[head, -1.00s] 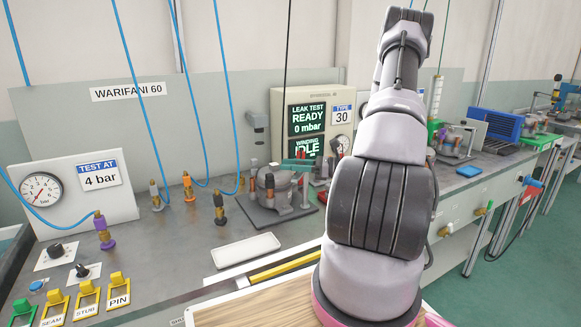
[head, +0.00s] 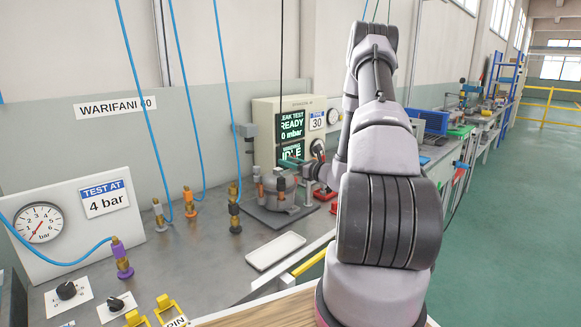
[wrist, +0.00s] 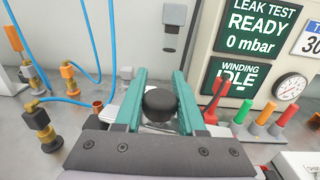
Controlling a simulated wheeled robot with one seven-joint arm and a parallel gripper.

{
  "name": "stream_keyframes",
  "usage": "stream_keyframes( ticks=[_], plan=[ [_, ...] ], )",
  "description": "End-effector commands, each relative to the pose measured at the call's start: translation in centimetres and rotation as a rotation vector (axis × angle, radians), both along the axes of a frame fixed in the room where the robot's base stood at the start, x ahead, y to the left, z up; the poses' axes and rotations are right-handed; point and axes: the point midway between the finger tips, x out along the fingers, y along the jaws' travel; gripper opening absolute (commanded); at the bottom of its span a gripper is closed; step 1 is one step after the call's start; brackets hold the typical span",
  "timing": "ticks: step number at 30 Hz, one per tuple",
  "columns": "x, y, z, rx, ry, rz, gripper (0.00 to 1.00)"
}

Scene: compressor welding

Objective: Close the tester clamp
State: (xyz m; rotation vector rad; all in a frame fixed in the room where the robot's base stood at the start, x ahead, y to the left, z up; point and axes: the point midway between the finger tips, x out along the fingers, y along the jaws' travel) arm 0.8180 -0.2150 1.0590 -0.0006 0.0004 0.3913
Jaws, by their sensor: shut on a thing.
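The tester (head: 288,128) stands at the back of the bench, with screens reading "LEAK TEST READY 0 mbar" and "WINDING IDLE". A grey compressor (head: 279,190) sits on a dark plate in front of it. My gripper (wrist: 159,80) is shut, its two teal fingers on either side of a round black knob (wrist: 160,104). The knob looks like the clamp's handle end, but the rest of the clamp is hidden under the gripper. In the head view my gripper (head: 290,164) is at the compressor's top, small and partly covered.
A red lever (wrist: 214,100) and several coloured plugs (wrist: 262,117) stand right of the gripper. Blue hoses hang on the left near brass fittings (head: 234,208). A white tray (head: 275,251) lies in front of the compressor. Open green floor lies to the right.

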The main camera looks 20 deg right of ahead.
Motion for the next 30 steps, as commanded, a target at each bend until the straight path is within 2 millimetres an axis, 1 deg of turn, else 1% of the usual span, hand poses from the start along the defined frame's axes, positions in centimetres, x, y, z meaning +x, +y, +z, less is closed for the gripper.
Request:
stream_keyframes(
  ticks=[6, 15, 22, 30],
  plan=[
    [1.7, -0.2, 0.0, 0.0, 0.0, -0.192, 0.0],
    [3.3, -1.2, 0.1, -0.001, -0.002, -0.435, 0.0],
    [4.0, -1.9, 0.0, 0.0, -0.001, -0.558, 0.0],
    [4.3, -2.4, 0.0, 0.0, -0.001, -0.623, 0.0]
  ],
)
